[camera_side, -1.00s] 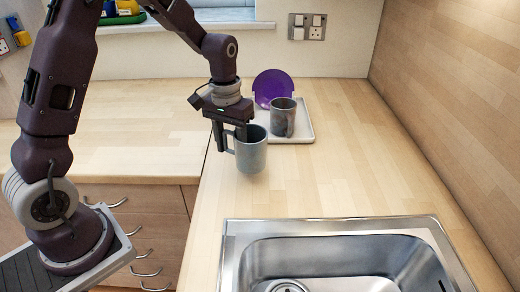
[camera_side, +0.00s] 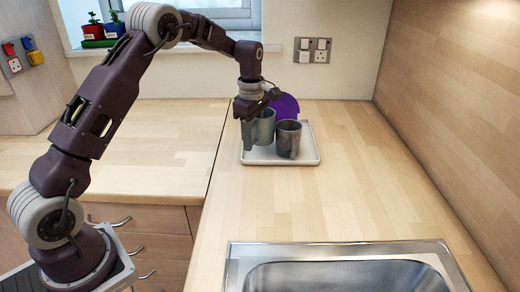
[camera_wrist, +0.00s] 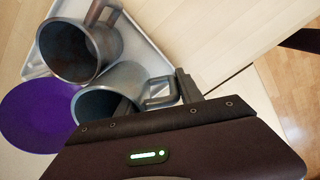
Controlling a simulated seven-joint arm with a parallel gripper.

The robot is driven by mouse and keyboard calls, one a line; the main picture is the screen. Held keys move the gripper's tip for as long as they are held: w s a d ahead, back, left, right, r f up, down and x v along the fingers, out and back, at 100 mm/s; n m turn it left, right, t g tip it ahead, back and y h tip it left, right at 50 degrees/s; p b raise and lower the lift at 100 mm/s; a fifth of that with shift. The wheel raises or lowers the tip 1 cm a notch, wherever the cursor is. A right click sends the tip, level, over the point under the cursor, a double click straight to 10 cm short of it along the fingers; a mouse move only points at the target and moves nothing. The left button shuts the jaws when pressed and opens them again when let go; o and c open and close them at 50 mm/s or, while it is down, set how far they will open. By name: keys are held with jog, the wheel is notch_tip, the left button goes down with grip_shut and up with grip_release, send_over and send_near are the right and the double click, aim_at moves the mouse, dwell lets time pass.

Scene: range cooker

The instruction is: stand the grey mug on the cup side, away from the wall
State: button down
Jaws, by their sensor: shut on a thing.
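The grey mug (camera_side: 264,128) is upright over the left part of the white tray (camera_side: 302,160). My gripper (camera_side: 246,128) is shut on its handle, at the mug's left side. In the wrist view the grey mug (camera_wrist: 118,76) shows its open rim, and its handle lies by my gripper (camera_wrist: 160,98). I cannot tell whether its base touches the tray. A darker, brownish mug (camera_side: 289,141) stands on the tray just right of it; it also shows in the wrist view (camera_wrist: 70,50). The two mugs are very close.
A purple plate (camera_side: 287,106) is behind the mugs, partly hidden; it fills the left of the wrist view (camera_wrist: 30,118). The wooden wall (camera_side: 445,110) rises at the right. Bare worktop (camera_side: 300,205) lies between tray and steel sink (camera_side: 340,255).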

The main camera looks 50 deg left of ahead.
notch_tip(320, 180, down, 4)
